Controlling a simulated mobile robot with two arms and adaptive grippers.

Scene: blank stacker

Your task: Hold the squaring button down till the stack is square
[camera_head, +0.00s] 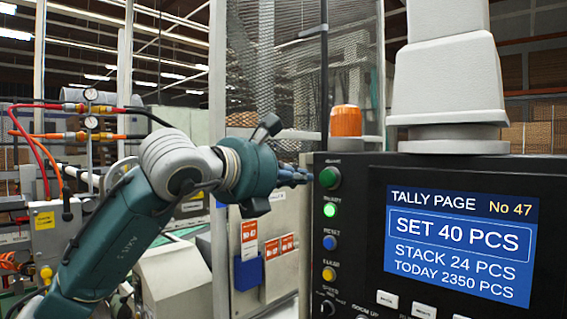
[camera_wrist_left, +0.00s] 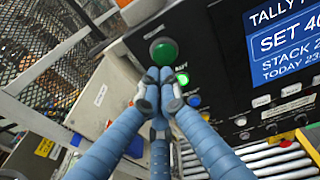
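A dark control panel (camera_head: 352,240) carries a column of round buttons along its left side. The top one is a dark green button (camera_head: 329,177); its small label is hard to read. It also shows in the left wrist view (camera_wrist_left: 163,50). My left gripper (camera_head: 303,177) has its blue fingers drawn together, with nothing between them. Its fingertips (camera_wrist_left: 158,78) are at the lower edge of the green button in the wrist view; I cannot tell whether they touch it. I do not see the stack in either view. My right gripper is not in view.
Below are a lit green button (camera_head: 330,210), a blue button (camera_head: 330,242) and a yellow button (camera_head: 329,274). The screen (camera_head: 461,247) reads set 40, stack 24, today 2350. An orange beacon (camera_head: 346,121) stands behind the panel. Rollers (camera_wrist_left: 270,160) lie below it.

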